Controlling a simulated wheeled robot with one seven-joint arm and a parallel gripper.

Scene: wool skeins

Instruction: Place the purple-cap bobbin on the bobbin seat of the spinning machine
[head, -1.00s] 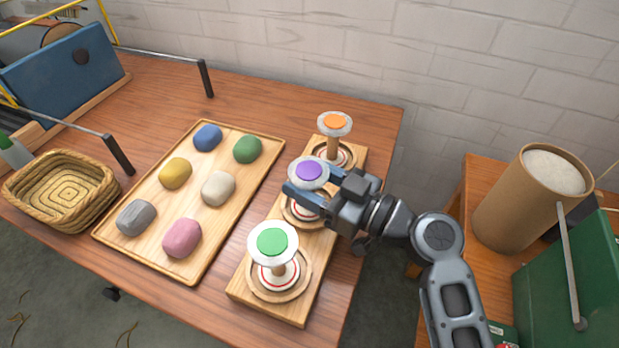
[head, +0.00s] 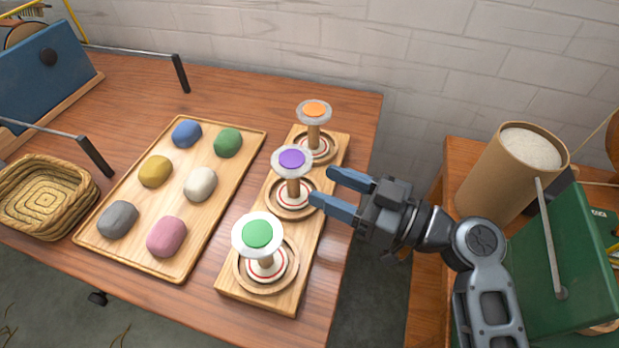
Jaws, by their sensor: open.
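The purple-cap bobbin (head: 291,160) stands upright in the middle round recess of a wooden bobbin board (head: 229,281). My gripper (head: 321,185) is open and empty just right of this bobbin, its two blue fingers pointing at it with a small gap between. An orange-cap bobbin (head: 314,111) stands in the far recess and a green-cap bobbin (head: 258,235) in the near one. A green machine body (head: 562,245) is partly in view at the right edge; I cannot make out a bobbin seat on it.
A wooden tray (head: 190,232) with several wool skeins lies left of the board. A wicker basket (head: 45,200) and a blue panel (head: 48,75) are at the left. A cardboard drum (head: 505,175) stands on the right table. A floor gap separates the tables.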

